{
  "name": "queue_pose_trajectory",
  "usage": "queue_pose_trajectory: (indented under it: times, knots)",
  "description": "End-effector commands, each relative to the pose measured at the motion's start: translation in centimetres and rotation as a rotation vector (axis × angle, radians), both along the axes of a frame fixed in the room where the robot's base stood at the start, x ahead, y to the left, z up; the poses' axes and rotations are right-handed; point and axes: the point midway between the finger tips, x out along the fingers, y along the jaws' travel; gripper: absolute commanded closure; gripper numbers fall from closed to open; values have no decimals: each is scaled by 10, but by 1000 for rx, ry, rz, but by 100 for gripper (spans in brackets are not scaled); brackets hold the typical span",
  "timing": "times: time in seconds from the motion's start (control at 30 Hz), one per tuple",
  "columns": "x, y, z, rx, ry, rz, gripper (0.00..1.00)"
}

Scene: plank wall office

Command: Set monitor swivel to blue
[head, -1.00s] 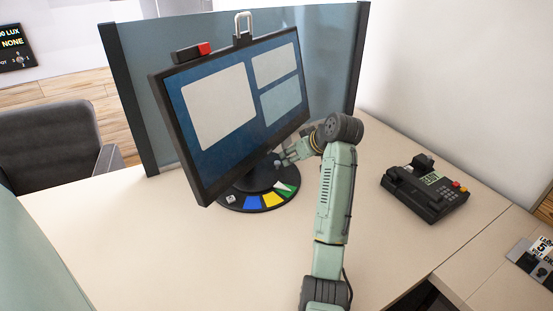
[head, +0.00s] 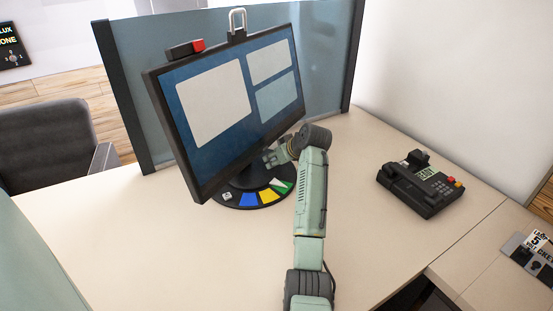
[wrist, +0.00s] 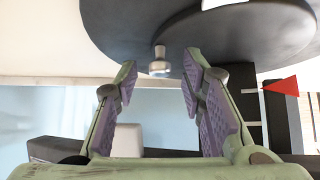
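The monitor (head: 225,105) stands on the desk on a black round base (head: 229,203), its screen facing me at an angle. The base's front carries blue (head: 248,199), yellow (head: 268,196) and green (head: 287,186) segments, with a white wedge near the green. My gripper (head: 267,158) is low in front of the screen's right half, near the stand. In the wrist view my gripper (wrist: 160,70) is open. A small silver knob (wrist: 160,64) under a dark disc (wrist: 150,25) appears between the fingertips, touching neither; its depth is hard to judge. A red triangle (wrist: 282,88) shows at right.
A black desk phone (head: 420,185) stands to the right of my arm. A blue-grey partition (head: 325,60) stands close behind the monitor. A dark chair (head: 45,145) is at left. The desk front (head: 130,240) left of my arm is clear.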

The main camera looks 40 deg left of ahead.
Motion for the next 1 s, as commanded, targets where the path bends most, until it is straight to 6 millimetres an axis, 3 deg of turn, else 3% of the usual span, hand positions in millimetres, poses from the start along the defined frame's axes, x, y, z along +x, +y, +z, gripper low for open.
queue_pose_trajectory:
  times: [0.53, 1.0]
  knots:
    - [0, 0, 0, 0, 0, 0, 100]
    - [0, 0, 0, 0, 1, 1, 100]
